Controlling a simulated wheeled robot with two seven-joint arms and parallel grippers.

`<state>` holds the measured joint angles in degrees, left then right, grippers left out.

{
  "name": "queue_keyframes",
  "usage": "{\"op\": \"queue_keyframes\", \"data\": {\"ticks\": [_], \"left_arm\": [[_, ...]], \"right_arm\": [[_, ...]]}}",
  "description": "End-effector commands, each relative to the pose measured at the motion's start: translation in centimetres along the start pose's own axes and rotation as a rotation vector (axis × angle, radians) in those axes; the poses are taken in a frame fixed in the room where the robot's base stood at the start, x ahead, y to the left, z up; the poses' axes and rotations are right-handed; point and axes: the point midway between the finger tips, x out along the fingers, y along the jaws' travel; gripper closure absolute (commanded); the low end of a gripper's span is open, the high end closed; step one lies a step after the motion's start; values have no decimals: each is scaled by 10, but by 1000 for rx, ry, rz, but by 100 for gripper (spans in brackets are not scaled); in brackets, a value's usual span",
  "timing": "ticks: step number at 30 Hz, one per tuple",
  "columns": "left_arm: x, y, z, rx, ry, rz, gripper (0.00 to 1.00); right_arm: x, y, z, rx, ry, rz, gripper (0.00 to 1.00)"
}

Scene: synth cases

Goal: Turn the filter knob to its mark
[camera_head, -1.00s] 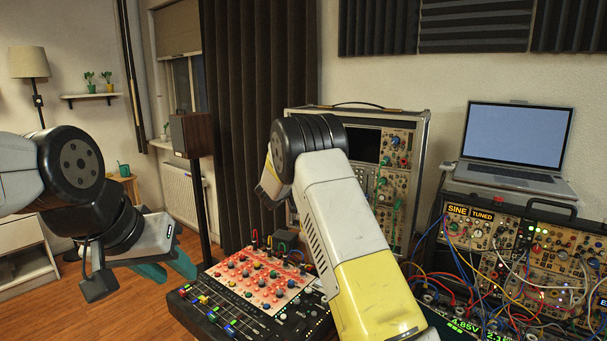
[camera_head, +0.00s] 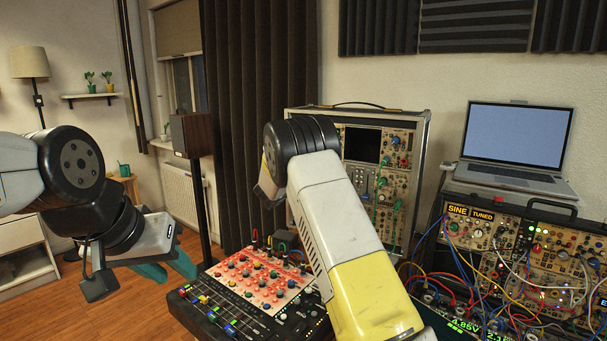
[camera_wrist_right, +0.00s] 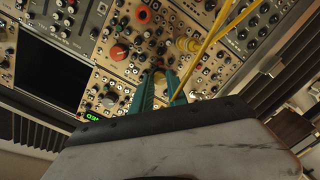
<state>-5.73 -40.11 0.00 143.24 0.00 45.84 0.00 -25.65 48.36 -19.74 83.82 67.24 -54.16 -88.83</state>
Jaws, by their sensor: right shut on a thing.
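In the right wrist view, the two teal fingers of my right gripper (camera_wrist_right: 161,76) reach up to a beige module panel (camera_wrist_right: 122,88) covered with knobs. They are shut on a small knob (camera_wrist_right: 160,78) that is mostly hidden between the tips. I cannot read its mark. In the head view my right gripper is hidden behind its own arm, in front of the upright synth case (camera_head: 424,150). My left gripper (camera_head: 172,268) hangs at the left, over the floor, with its teal fingers spread and empty.
A red-topped mixer (camera_head: 262,284) stands below my right arm. A second synth case (camera_head: 540,262) with many patch cables and a laptop (camera_head: 515,140) stand at the right. Yellow cables (camera_wrist_right: 212,42) run close beside my right fingers.

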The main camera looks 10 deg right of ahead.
Motion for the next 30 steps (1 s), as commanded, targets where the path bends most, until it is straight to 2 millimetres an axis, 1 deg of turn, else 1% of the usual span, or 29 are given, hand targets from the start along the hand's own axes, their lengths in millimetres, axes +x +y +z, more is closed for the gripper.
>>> {"op": "queue_keyframes", "data": {"ticks": [1,3,4,6,7,16,19,22,27,30], "left_arm": [[0,0,0,0,0,0,64],[0,0,0,0,0,0,64],[0,0,0,0,0,0,64],[0,0,0,0,0,0,64],[0,0,0,0,0,0,64],[0,0,0,0,0,0,64],[0,0,0,0,0,0,64],[0,0,0,0,0,0,64],[0,0,0,0,0,0,64],[0,0,0,0,0,0,64]], "right_arm": [[-1,-4,3,-3,-5,-7,100],[-1,-4,3,-3,-5,-7,100],[-1,-4,3,-3,-5,-7,77],[-1,-4,3,-3,-5,-7,64],[-1,-4,3,-2,-4,-6,59],[-1,-1,1,0,-2,-2,59],[-8,-1,0,1,0,-3,59],[-22,-2,0,1,0,-4,59],[-52,-2,0,-2,-1,-6,59],[-66,-2,0,-1,0,-5,59]]}}
